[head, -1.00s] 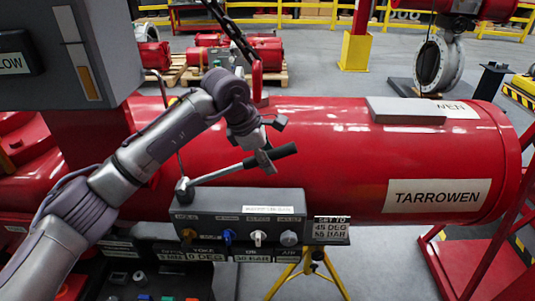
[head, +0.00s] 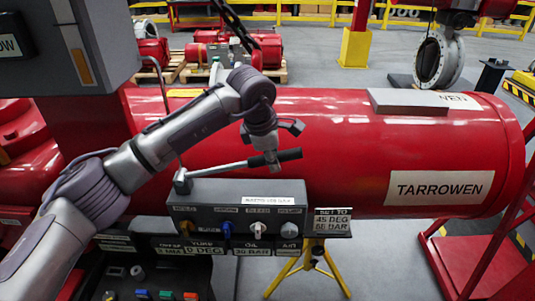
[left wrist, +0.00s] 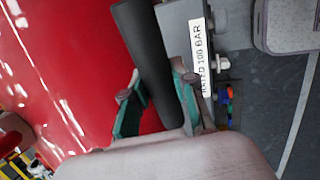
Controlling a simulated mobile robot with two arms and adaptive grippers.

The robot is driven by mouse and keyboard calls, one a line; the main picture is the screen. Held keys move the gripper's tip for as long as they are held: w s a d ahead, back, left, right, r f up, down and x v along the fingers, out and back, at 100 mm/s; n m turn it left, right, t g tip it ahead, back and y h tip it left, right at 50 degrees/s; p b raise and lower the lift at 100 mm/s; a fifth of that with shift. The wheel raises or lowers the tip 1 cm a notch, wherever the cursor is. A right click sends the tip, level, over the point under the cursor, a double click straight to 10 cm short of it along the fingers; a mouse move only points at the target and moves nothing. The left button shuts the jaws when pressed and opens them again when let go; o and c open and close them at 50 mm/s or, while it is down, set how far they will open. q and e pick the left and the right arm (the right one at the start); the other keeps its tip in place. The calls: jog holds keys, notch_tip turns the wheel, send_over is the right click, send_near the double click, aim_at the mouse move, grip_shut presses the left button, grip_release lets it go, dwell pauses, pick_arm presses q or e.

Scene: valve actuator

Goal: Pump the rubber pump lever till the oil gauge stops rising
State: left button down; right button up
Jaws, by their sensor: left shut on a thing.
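The pump lever is a thin metal rod with a black rubber grip (head: 289,155), rising gently to the right from its pivot on the grey control box (head: 190,213). In the left wrist view the grip (left wrist: 138,35) runs between the teal fingers of the left gripper (left wrist: 157,85). A narrow vertical strip with an amber part (head: 76,55), which looks like a gauge, is on the grey cabinet at upper left; its scale is unreadable. My right gripper is not in view.
A big red cylinder (head: 350,175) marked TARROWEN lies just behind the lever. Below stands a yellow tripod (head: 311,262). A lower panel (head: 150,280) has coloured buttons.

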aim_at(275, 189)
pick_arm(q)
jog(key=f+y+b, duration=0.1)
jog(key=f, duration=0.1)
jog(key=f+y+b, duration=0.1)
jog(key=f, duration=0.1)
jog(key=d+f+y+b, duration=0.1)
jog(key=f, duration=0.1)
jog(key=shift+f, duration=0.75)
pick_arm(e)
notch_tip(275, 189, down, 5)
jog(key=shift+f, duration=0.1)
pick_arm(q)
jog(key=c, duration=0.9)
grip_release()
jog(key=shift+r, duration=0.1)
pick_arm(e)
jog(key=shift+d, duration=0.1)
pick_arm(q)
jog(key=v, duration=1.2)
jog(key=shift+d, duration=0.2)
